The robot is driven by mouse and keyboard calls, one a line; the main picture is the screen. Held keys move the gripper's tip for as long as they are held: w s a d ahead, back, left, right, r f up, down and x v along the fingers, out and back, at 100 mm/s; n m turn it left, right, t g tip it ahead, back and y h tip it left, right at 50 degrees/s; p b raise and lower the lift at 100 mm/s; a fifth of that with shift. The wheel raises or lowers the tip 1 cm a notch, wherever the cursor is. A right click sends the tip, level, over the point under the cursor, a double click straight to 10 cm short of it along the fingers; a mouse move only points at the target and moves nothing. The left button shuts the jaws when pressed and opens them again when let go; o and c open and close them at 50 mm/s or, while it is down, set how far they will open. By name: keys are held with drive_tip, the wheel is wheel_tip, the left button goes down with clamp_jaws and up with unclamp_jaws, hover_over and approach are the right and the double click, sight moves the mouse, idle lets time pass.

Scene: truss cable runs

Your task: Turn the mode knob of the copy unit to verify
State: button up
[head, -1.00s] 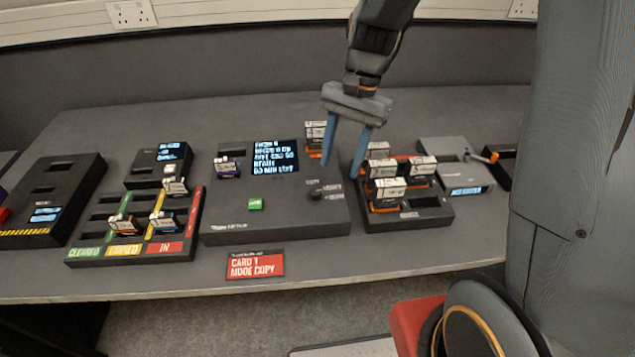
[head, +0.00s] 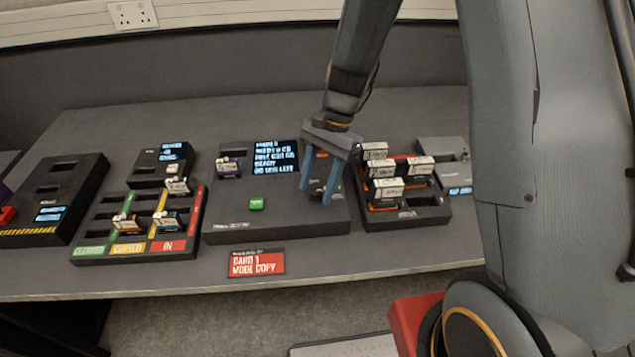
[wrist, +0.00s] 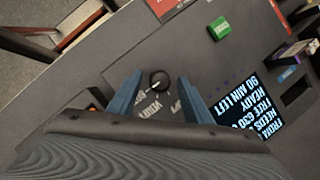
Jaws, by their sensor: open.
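The copy unit (head: 225,226) is a dark grey box in the middle of the table, with a lit text screen (head: 276,158) and a green button (head: 256,203). The green button also shows in the wrist view (wrist: 219,28). The mode knob (wrist: 159,80) is small, round and black with a white pointer mark, and printed labels lie beside it. My gripper (head: 317,199) is open and empty over the right part of the unit. In the wrist view the knob lies between the blue fingertips (wrist: 156,82); I cannot tell how far above it they are.
A card holder (head: 430,213) with several cards stands close on the right of the unit. A colour-striped tray (head: 128,249) stands to the left. A purple-marked card (head: 228,168) sits in the unit's left slot.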

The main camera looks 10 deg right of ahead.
drive_tip(key=c, duration=1)
drive_tip(key=shift+c, duration=0.2)
drive_tip(key=shift+n, duration=0.3)
drive_tip(key=n+h+p, duration=0.1)
drive_tip(key=n, duration=0.2)
drive_tip(key=shift+w+a+g, duration=0.1)
drive_tip(key=shift+g, duration=0.3)
drive_tip(key=n+h, duration=0.1)
drive_tip(key=n, duration=0.1)
drive_tip(key=n+h, duration=0.1)
drive_tip(key=n, duration=0.2)
drive_tip(key=shift+a+g, duration=0.15)
drive_tip(key=shift+g, duration=0.15)
drive_tip(key=o, duration=1)
